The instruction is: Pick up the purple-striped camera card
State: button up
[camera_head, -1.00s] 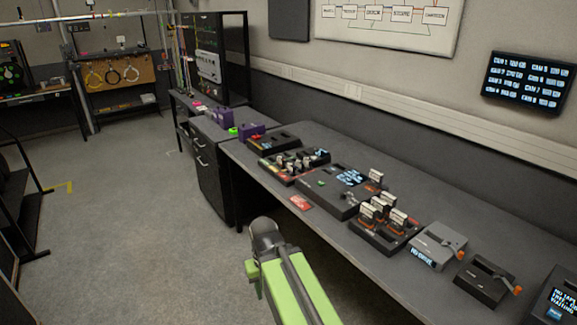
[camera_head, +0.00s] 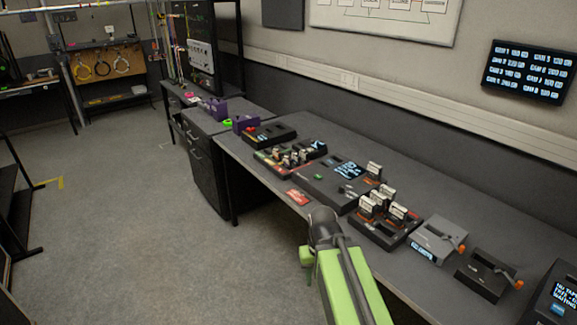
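Several small upright cards with pale labels stand in a black dock (camera_head: 385,235) on the long grey bench; one of these cards (camera_head: 397,212) is at its front right. More small cards (camera_head: 292,157) stand in a rack farther left. A single card (camera_head: 373,170) stands at the right end of the black console. They are too small to tell which has a purple stripe. My green and dark grey arm reaches up from the bottom, its end (camera_head: 323,222) in front of the bench edge, left of the dock. The gripper's fingers cannot be made out.
A black console (camera_head: 335,190) with a lit screen sits between rack and dock. A red card or tag (camera_head: 298,197) lies at the bench's front edge. A grey device (camera_head: 437,240) and a black device (camera_head: 485,275) stand right of the dock. Open floor (camera_head: 130,240) lies left.

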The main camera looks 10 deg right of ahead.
aim_at(287, 161)
jog(key=u, duration=0.45)
jog(key=i, duration=0.55)
jog(key=u, duration=0.6)
jog(key=i, duration=2.65)
jog(key=z, duration=0.55)
jog(key=k, duration=0.7)
jog(key=z, duration=0.25)
jog(key=i, duration=0.7)
jog(key=u, duration=0.15)
